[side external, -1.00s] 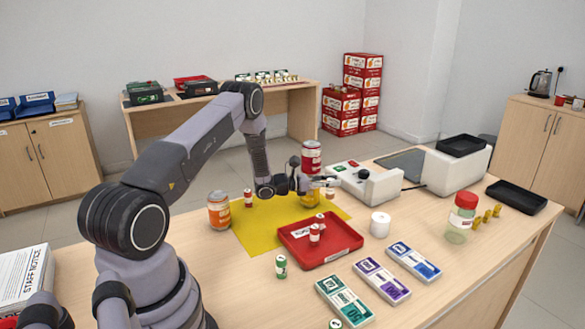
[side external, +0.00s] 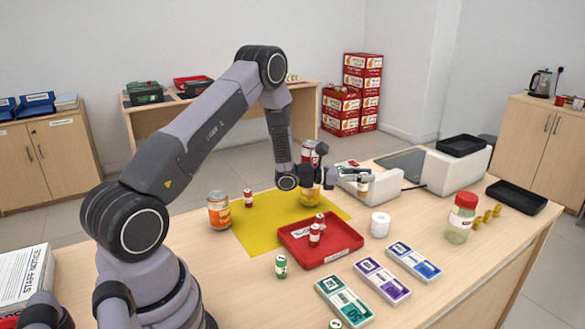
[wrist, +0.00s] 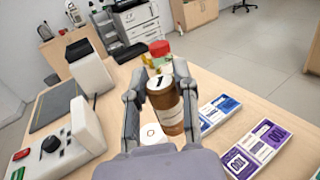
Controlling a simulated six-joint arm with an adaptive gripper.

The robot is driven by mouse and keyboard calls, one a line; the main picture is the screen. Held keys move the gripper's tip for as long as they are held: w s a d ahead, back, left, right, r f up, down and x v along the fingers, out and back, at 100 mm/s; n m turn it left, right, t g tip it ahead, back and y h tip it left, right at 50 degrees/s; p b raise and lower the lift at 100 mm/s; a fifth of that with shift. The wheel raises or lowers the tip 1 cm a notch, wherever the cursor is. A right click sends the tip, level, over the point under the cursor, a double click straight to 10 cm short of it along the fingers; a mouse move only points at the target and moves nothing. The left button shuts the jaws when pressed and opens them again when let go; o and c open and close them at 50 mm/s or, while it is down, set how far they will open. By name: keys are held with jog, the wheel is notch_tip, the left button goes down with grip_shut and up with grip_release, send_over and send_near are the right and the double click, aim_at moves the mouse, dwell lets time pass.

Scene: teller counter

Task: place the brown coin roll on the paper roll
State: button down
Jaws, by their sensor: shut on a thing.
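The brown coin roll (wrist: 167,108) is held upright between the two fingers of my gripper (wrist: 157,92), with a "1" on its pale top in the wrist view. In the side view my gripper (side external: 356,179) is shut on the coin roll (side external: 363,188), above the counter. The white paper roll (side external: 380,225) stands upright on the counter, lower and slightly to the right of the held roll. The two rolls look apart.
A red tray (side external: 335,255) with small coin rolls sits left of the paper roll on a yellow mat (side external: 258,232). Banknote bundles (side external: 382,280) lie in front. A red-lidded jar (side external: 461,218) stands to the right. A grey-white machine (side external: 380,188) is behind.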

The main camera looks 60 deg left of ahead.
jog(key=w+f, duration=0.2)
jog(key=w, duration=0.1)
jog(key=w+a+f, duration=0.1)
jog(key=w+f, duration=0.2)
jog(key=w, duration=0.1)
jog(key=w+f, duration=0.3)
jog(key=shift+w+a+f, duration=0.15)
jog(key=shift+w+a, duration=0.15)
jog(key=shift+w, duration=0.05)
jog(key=shift+w+f, duration=0.2)
jog(key=shift+f, duration=1.5)
jog(key=shift+f, duration=0.1)
jog(key=c, duration=0.9)
grip_release()
jog(key=shift+f, duration=0.1)
jog(key=shift+o, duration=0.2)
